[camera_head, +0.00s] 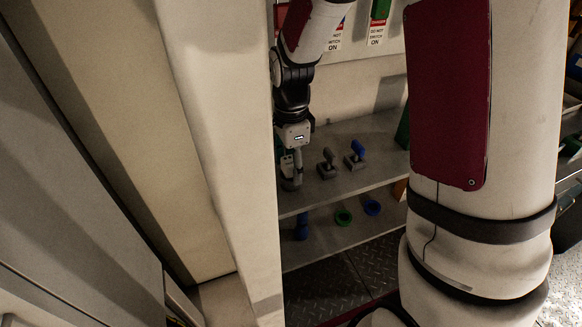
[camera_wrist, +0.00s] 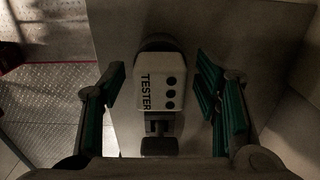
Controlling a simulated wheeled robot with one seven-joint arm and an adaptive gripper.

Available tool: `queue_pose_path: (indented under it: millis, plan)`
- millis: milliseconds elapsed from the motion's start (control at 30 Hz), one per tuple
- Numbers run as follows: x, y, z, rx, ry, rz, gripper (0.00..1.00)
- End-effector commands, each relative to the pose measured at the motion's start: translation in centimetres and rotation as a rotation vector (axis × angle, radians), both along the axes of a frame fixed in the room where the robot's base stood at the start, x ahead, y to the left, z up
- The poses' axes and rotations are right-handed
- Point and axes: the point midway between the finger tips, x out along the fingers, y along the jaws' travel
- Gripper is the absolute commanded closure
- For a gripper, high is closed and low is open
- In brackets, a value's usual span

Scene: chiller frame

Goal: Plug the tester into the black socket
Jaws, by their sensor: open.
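The tester (camera_wrist: 157,88) is a pale block marked TESTER with several dark round spots on its face. It sits between the two green-padded fingers of my gripper (camera_wrist: 160,92) in the wrist view, with a visible gap on each side. A dark rounded part shows at its far end and a dark stem with a block at its near end. In the head view my gripper (camera_head: 291,168) is at the left end of the upper shelf, partly beside the pale post. I cannot make out the tester clearly there. I cannot identify the black socket in either view.
A grey-handled piece (camera_head: 327,163) and a blue-handled piece (camera_head: 355,155) stand on the upper shelf (camera_head: 345,187), right of my gripper. A green ring (camera_head: 343,217), a blue ring (camera_head: 372,207) and a blue part (camera_head: 301,229) are on the lower shelf. The pale post (camera_head: 225,140) borders the left.

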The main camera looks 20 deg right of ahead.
Motion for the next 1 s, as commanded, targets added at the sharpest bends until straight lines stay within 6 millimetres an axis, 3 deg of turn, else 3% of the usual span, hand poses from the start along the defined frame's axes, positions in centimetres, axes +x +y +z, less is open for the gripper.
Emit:
queue_pose_path:
  millis: [67,267,733,1000]
  plan:
    - [0.0,0.0,0.0,0.000,0.000,0.000,0.46]
    - [0.0,0.0,0.0,0.000,0.000,0.000,0.91]
    - [0.0,0.0,0.6,0.000,-0.001,0.000,0.92]
    - [0.1,0.0,3.7,0.000,-0.004,0.000,0.92]
